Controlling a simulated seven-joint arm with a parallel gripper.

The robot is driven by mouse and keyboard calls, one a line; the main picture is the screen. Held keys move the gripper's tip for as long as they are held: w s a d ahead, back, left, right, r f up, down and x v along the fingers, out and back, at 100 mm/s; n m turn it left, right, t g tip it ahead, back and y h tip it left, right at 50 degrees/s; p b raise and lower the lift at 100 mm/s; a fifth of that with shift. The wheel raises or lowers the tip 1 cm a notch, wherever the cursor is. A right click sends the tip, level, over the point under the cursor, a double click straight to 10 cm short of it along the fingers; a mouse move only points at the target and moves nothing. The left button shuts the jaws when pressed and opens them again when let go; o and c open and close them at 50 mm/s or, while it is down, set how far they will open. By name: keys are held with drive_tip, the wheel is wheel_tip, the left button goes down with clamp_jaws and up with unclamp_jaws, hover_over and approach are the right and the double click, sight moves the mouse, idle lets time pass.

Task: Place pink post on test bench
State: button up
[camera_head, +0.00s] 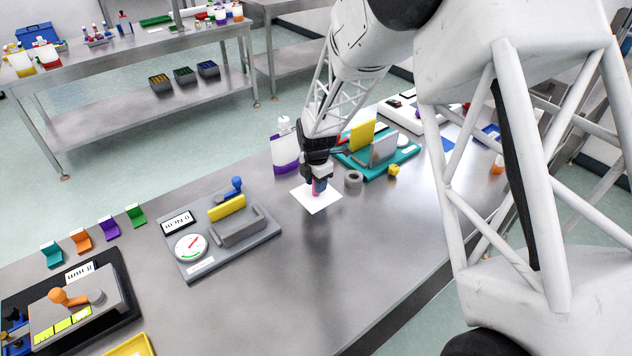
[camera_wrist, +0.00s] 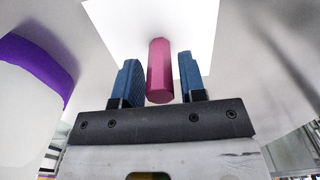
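The pink post (camera_wrist: 160,72) is between the two blue fingers of my gripper (camera_wrist: 158,62) in the wrist view. A narrow gap shows on each side of it, so the gripper looks open around the post. In the head view my gripper (camera_head: 318,184) points down over a white sheet (camera_head: 316,201) on the metal table and mostly hides the post. A grey device with a dial gauge, yellow block and blue-knobbed lever (camera_head: 215,258) lies to the left. I cannot tell which device is the test bench.
A teal fixture (camera_head: 372,168) with yellow and grey plates stands just right of my gripper. A grey ring (camera_head: 353,180) and yellow piece (camera_head: 394,169) are close by. A purple-and-white container (camera_head: 285,155) stands behind.

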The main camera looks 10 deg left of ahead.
drive_tip(key=shift+o, duration=0.8)
drive_tip(key=shift+r, duration=0.1)
wheel_tip(320, 180, up, 12)
drive_tip(key=shift+r, duration=0.1)
idle(0.3)
idle(0.6)
